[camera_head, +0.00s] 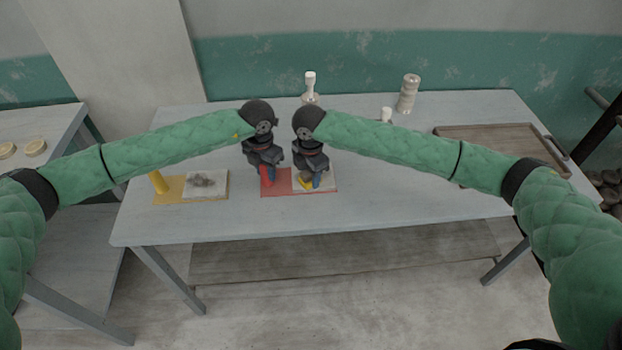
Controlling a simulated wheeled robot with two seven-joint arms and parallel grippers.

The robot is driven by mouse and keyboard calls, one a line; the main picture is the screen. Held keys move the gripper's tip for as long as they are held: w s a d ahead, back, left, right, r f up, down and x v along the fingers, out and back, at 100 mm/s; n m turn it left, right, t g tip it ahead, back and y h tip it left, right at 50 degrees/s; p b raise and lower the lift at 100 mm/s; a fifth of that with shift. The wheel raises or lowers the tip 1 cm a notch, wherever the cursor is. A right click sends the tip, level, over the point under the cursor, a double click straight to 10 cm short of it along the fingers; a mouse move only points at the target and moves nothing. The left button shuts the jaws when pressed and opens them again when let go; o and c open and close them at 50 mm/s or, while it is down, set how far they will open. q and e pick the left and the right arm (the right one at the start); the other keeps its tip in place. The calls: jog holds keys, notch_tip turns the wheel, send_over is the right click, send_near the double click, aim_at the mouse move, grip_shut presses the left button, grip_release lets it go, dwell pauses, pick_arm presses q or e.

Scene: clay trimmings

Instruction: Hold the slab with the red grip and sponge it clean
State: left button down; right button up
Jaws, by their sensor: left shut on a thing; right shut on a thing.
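A red board (278,190) with a pale slab (326,184) on its right part lies at the front middle of the table. A red grip (267,180) stands up from the board's left part. My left gripper (267,168) is shut on the red grip from above. My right gripper (311,172) is shut on a yellow sponge (305,184) low over the slab. A blue part shows beside the sponge. Whether the sponge touches the slab is hard to tell. The gripper and sponge hide much of the slab, so any dirt there is hidden.
A yellow board (169,190) with a yellow upright grip (158,182) and a dark-smudged slab (205,184) lies to the left. A wooden tray (480,134) is at the right. A white bottle (310,86), a jar (407,94) and a small white item (386,115) stand behind. The front right is clear.

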aim_at(304, 184)
jog(key=shift+w+r, duration=0.1)
jog(key=shift+w, duration=3.6)
jog(key=shift+a, duration=1)
jog(key=shift+s+f, duration=0.15)
jog(key=shift+s, duration=1)
jog(key=shift+s+f, duration=0.15)
jog(key=shift+s, duration=0.95)
jog(key=shift+s+r, duration=0.15)
jog(key=shift+s, duration=1.25)
jog(key=shift+s+r, duration=0.1)
jog(key=shift+s, duration=1.25)
jog(key=shift+r, duration=3.05)
jog(key=shift+r, duration=0.15)
jog(key=shift+r, duration=1.35)
